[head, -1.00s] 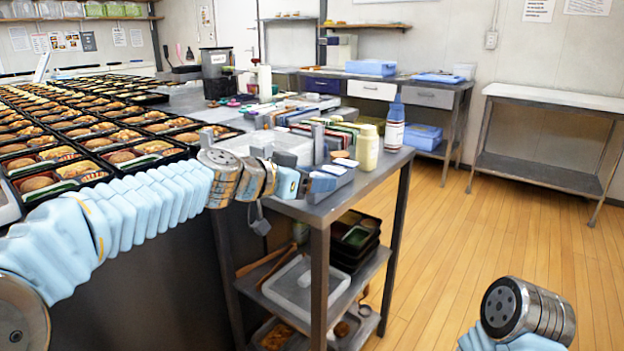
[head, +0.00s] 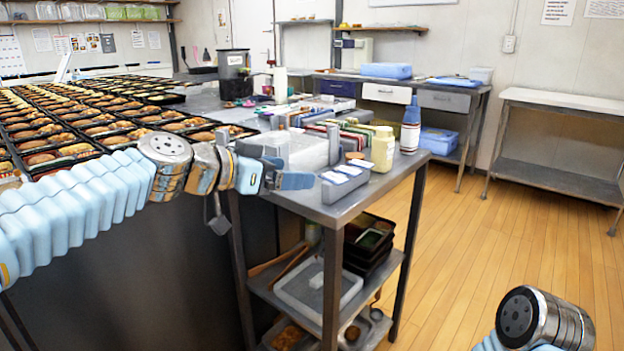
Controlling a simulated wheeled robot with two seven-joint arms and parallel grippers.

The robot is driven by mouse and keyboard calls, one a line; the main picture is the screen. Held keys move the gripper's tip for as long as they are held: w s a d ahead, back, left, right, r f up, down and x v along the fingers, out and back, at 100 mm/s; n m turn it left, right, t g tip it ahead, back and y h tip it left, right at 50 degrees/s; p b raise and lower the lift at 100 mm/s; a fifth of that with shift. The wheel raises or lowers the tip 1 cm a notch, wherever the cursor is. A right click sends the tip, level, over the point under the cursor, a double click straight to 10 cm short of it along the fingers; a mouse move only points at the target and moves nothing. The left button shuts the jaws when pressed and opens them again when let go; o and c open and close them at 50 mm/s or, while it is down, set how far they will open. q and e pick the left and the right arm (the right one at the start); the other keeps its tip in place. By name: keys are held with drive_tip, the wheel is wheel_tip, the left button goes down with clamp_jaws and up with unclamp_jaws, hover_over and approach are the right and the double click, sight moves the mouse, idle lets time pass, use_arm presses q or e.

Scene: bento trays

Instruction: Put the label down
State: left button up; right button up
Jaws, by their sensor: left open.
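My left gripper (head: 293,174) is open at the near left corner of the steel side table (head: 345,211). No label shows between its fingers, though the far finger is partly hidden. Just right of it, a grey holder (head: 341,189) with small compartments sits at the table's front edge. White and pale blue pieces that look like labels (head: 347,170) lie in its top. There is a gap between the fingertips and the holder. My right arm comes in at the lower right, and its gripper is outside the view.
A cream bottle (head: 383,150) and a blue-and-white bottle (head: 410,127) stand right of the holder. A clear plastic box (head: 308,150) is behind the gripper. Many filled bento trays (head: 58,152) cover the left counter. The wooden floor (head: 452,235) at right is clear.

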use_arm(q)
drive_tip(key=shift+v, duration=1.9)
